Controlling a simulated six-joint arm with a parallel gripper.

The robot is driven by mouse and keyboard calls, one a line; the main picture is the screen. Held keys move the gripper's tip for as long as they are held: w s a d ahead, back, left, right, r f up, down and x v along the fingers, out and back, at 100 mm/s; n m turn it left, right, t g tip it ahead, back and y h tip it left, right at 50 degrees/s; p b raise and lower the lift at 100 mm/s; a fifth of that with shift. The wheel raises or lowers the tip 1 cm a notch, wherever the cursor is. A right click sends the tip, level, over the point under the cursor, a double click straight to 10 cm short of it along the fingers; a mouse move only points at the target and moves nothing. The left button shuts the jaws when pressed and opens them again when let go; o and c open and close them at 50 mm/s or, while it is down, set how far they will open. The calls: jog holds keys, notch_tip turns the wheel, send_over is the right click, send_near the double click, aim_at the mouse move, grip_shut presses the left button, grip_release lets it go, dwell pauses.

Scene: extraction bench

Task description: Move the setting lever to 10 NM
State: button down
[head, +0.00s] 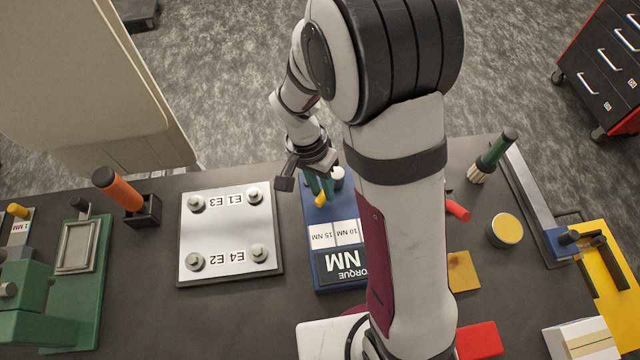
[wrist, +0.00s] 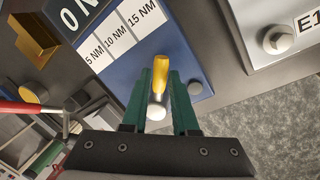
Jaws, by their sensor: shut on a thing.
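The blue torque unit (head: 310,278) stands on the bench, with its 15 NM label (head: 321,237) and 10 NM label (head: 346,233) visible. The wrist view also shows the 5 NM label (wrist: 94,51). The yellow setting lever (wrist: 160,78) has a pale rounded end and lies between the green fingers of my gripper (wrist: 158,100). My gripper (head: 320,193) is shut on the lever. In the head view the lever's yellow part (head: 320,200) lines up roughly with the 15 NM label. Its exact setting is hard to tell, and my arm hides the unit's right side.
A silver plate (head: 228,237) with several knobs lies left of the unit. An orange-handled tool (head: 117,188) stands in a black holder further left. Right of my arm are a round yellow-topped tin (head: 505,230), a brush (head: 492,157) and a red block (head: 479,341).

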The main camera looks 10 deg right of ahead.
aim_at(324, 199)
jog(key=n, duration=0.1)
jog(key=s+d+n, duration=0.1)
jog(key=n, duration=0.1)
jog(key=d+n, duration=0.1)
jog(key=shift+s+n+t+h, duration=0.15)
jog(key=shift+n+t+h, duration=0.15)
jog(key=shift+n+t, duration=0.1)
jog(key=shift+s+d+n+t, duration=0.15)
jog(key=shift+d+n, duration=0.2)
jog(key=shift+n, duration=0.4)
jog(key=shift+w+d+n+t, duration=0.15)
jog(key=shift+d+n, duration=0.15)
jog(key=shift+n, duration=0.45)
jog(key=shift+s, duration=0.1)
jog(key=c, duration=0.7)
grip_release()
jog(key=a+r, duration=0.1)
jog(key=r, duration=0.4)
jog(key=a+r, duration=0.1)
jog(key=r, duration=0.4)
jog(key=a+r, duration=0.1)
jog(key=r, duration=0.4)
jog(key=shift+r, duration=0.3)
